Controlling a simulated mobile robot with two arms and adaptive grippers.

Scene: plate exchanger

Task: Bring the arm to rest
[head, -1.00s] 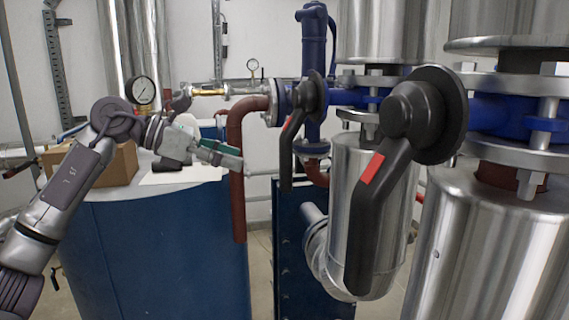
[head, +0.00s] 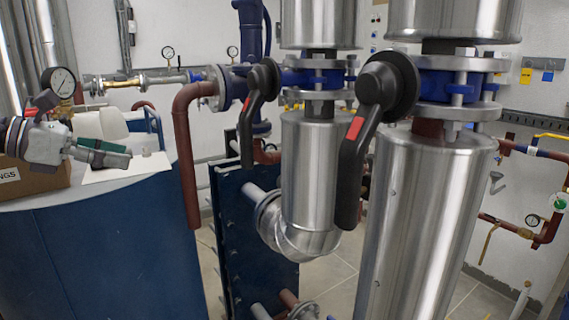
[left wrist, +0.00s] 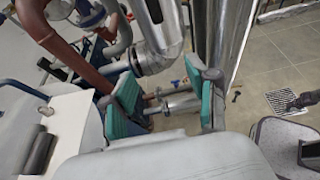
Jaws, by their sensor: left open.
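My left gripper (head: 118,153) is at the left of the head view, above the top of a blue cabinet. Its fingers have green pads and point to the right. In the left wrist view the two green-padded fingers (left wrist: 165,100) stand apart with nothing between them. Behind them that view shows steel and brown pipes and the tiled floor. Most of my left arm is outside the head view. My right gripper does not show in the head view.
The blue cabinet (head: 110,255) carries a cardboard box (head: 35,182) and a white sheet (head: 125,170). A brown pipe (head: 183,150) rises right of the gripper. Two black valve handles (head: 250,115) with red marks hang before steel columns (head: 420,210). Tiled floor (head: 335,285) shows between them.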

